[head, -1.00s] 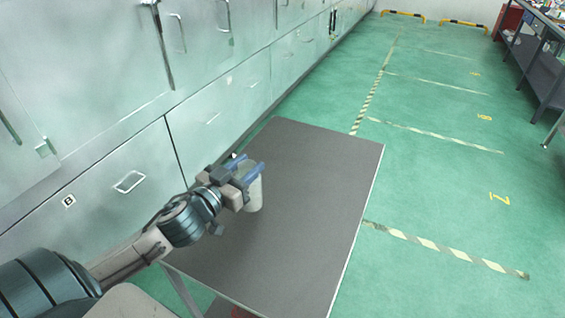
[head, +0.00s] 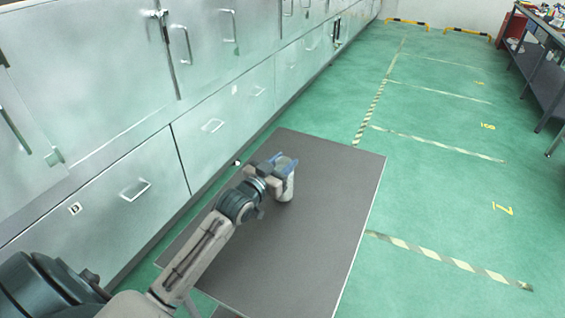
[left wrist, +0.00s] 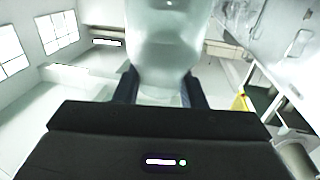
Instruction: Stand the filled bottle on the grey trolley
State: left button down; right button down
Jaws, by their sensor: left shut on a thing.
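The bottle (head: 287,186) is a pale, whitish cylinder, upright in the head view. My left gripper (head: 284,165) is shut on its upper part, with blue fingers on either side. In the left wrist view the bottle (left wrist: 165,45) looks translucent and sits between the two dark fingers (left wrist: 160,88). The grey trolley (head: 325,200) has a flat dark top, and the bottle is over its far middle part. I cannot tell whether the bottle's base touches the top. My right gripper is not in view.
The trolley top is otherwise bare. Pale metal cabinets with handles (head: 135,190) line the left side. Green floor (head: 440,190) with striped tape lies open to the right. A dark workbench (head: 545,70) stands at the far right.

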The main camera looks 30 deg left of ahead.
pick_arm(q)
jog(key=shift+f, duration=0.35)
jog(key=shift+f, duration=0.15)
jog(key=c, duration=0.9)
grip_release()
jog(key=s, duration=0.8)
jog(key=s+a, duration=0.1)
jog(key=s, duration=0.3)
jog(key=shift+b, duration=0.4)
